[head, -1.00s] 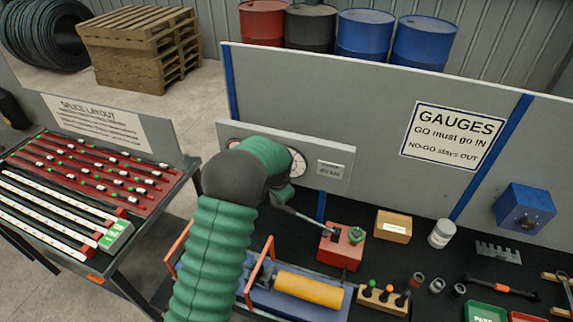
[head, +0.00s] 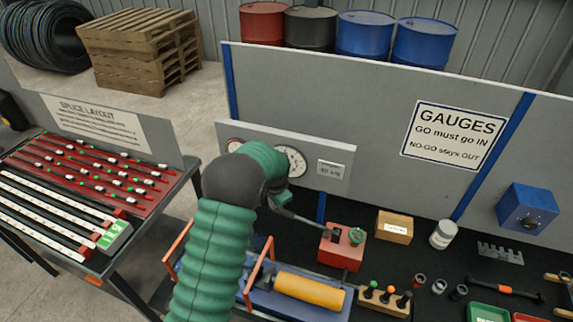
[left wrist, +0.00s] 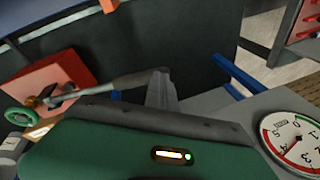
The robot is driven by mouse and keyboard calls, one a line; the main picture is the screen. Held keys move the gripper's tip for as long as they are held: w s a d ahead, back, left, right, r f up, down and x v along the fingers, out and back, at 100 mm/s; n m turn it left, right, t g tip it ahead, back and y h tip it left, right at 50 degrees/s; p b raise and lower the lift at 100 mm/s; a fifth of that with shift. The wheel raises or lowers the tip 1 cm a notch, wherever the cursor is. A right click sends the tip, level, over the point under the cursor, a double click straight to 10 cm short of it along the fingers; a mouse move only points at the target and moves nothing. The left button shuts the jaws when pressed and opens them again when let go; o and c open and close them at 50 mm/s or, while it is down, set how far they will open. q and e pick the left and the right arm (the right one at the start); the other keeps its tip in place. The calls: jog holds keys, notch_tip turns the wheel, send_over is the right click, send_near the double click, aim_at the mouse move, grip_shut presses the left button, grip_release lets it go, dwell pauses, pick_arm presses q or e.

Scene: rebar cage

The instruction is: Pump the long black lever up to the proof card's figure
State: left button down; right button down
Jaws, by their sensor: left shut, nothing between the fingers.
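The red pump box (head: 341,247) stands on the bench with a green knob (head: 356,236) on it. Its long lever (head: 302,219) slopes up to the left towards my left arm. In the left wrist view the lever (left wrist: 100,88) runs from the red box to my left gripper (left wrist: 162,90). My gripper is shut and empty at the lever's free end; I cannot tell whether they touch. In the head view my green arm mostly hides this gripper (head: 273,204). The proof card (head: 331,170) carries a kN figure too small to read surely. A dial gauge (left wrist: 296,141) shows a red needle.
A blue cradle with a yellow cylinder (head: 310,291) and orange handles lies in front of the pump. A block with coloured knobs (head: 383,300), a cardboard box (head: 394,227) and a white tub (head: 443,235) stand to the right. A grey panel rises behind.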

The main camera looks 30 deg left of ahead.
pick_arm(q)
jog(key=shift+f, duration=0.2)
jog(key=shift+f+b, duration=0.3)
jog(key=shift+f, duration=0.2)
jog(key=w+p+v, duration=0.1)
jog(key=p+v, duration=0.4)
jog(key=v, duration=0.3)
jog(key=shift+w+d, duration=0.25)
jog(key=shift+w, duration=0.35)
